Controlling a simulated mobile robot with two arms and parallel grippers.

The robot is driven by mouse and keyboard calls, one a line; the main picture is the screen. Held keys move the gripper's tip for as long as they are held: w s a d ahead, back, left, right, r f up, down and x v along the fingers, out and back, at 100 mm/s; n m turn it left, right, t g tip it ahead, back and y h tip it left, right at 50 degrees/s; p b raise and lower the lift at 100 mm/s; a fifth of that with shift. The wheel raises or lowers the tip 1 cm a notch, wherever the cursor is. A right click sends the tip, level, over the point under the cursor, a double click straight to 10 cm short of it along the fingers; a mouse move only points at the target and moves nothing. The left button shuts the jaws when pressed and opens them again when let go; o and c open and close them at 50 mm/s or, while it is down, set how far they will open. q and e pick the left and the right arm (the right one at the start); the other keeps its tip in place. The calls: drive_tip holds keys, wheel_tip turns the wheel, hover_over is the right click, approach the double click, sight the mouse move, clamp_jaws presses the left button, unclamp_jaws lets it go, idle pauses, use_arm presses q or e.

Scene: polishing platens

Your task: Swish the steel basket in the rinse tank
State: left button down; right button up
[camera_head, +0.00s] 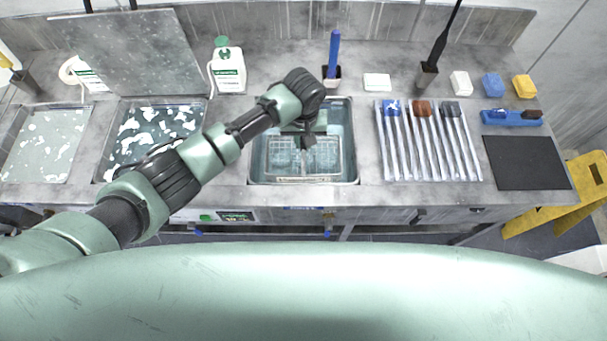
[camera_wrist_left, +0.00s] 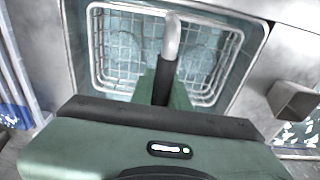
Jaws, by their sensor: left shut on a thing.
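The steel basket (camera_head: 286,172) is a wire basket inside the rinse tank (camera_head: 354,150), the rightmost of the three sinks in the head view. My left gripper (camera_head: 304,140) is over the tank, shut on the basket's handle. In the left wrist view the basket (camera_wrist_left: 236,45) fills most of the tank (camera_wrist_left: 258,28), and the handle (camera_wrist_left: 172,38) rises between the fingers (camera_wrist_left: 165,85). Bluish water shows through the mesh. My right gripper is not in view.
Two sinks with white foam lie left, the middle one (camera_head: 155,132) with a raised lid (camera_head: 130,55). A white bottle (camera_head: 228,70) stands behind. Right are several brushes on a ribbed rack (camera_head: 403,150), a black mat (camera_head: 526,162) and a yellow step stool (camera_head: 560,210).

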use_arm(q)
drive_tip(key=shift+r+p, duration=0.5)
drive_tip(key=shift+r, duration=2.8)
